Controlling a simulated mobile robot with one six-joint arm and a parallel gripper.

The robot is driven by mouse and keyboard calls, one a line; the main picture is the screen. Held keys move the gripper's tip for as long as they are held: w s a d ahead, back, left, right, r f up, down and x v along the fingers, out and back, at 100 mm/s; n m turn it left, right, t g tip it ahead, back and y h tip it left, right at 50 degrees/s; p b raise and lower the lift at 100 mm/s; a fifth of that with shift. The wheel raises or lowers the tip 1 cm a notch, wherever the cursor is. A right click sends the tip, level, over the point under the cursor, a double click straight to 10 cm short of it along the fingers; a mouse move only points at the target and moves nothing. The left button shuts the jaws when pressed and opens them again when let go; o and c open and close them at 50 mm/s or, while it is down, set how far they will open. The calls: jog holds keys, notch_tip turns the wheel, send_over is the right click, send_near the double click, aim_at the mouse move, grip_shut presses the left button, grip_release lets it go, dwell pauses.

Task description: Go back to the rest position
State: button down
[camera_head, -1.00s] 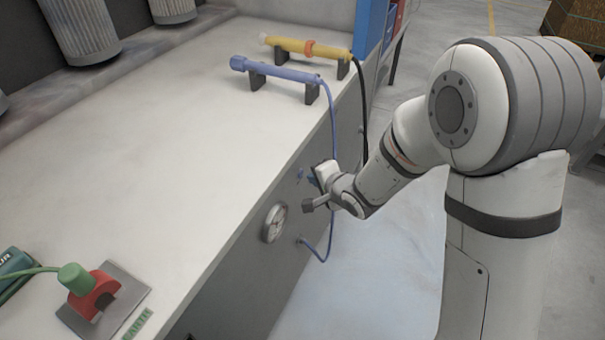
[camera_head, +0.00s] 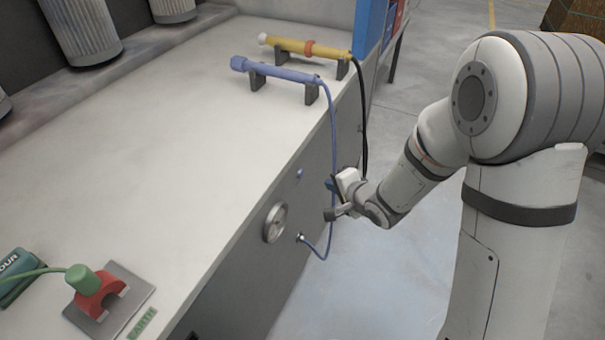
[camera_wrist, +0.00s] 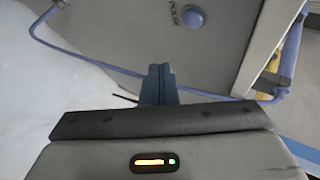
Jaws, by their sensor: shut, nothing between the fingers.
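My gripper (camera_head: 331,186) is in front of the grey front panel of the bench (camera_head: 250,262), apart from it, to the right of a small blue knob (camera_head: 299,174). In the wrist view its blue fingers (camera_wrist: 158,85) are together with nothing between them. The blue knob (camera_wrist: 192,17) shows there on the panel, beside the word "PULSE". My arm reaches in from the right of the head view.
A blue wand (camera_head: 275,70) and a yellow wand (camera_head: 305,47) lie on black holders. The blue cable (camera_head: 334,130) hangs close by my gripper. A round gauge (camera_head: 275,222) is on the panel. A red and green clamp (camera_head: 96,288) sits front left.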

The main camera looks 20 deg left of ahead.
jog(key=shift+r, duration=0.1)
dwell(0.3)
jog(key=s+d+r+n+h+p, duration=0.15)
jog(key=d+r+h+p, duration=0.75)
jog(key=d+r, duration=1)
jog(key=s+d+r+n+g+p, duration=0.2)
jog(key=s+d+r+p, duration=0.2)
jog(key=s, duration=0.4)
jog(key=s+d+r+n+g+p, duration=0.2)
jog(key=s+d+r+n+p, duration=0.1)
jog(key=s+d+r, duration=0.3)
jog(key=s+r+p, duration=0.1)
jog(key=s+r, duration=0.1)
jog(key=s, duration=0.1)
jog(key=shift+r+g, duration=0.25)
jog(key=shift+g, duration=0.15)
jog(key=shift+s, duration=0.1)
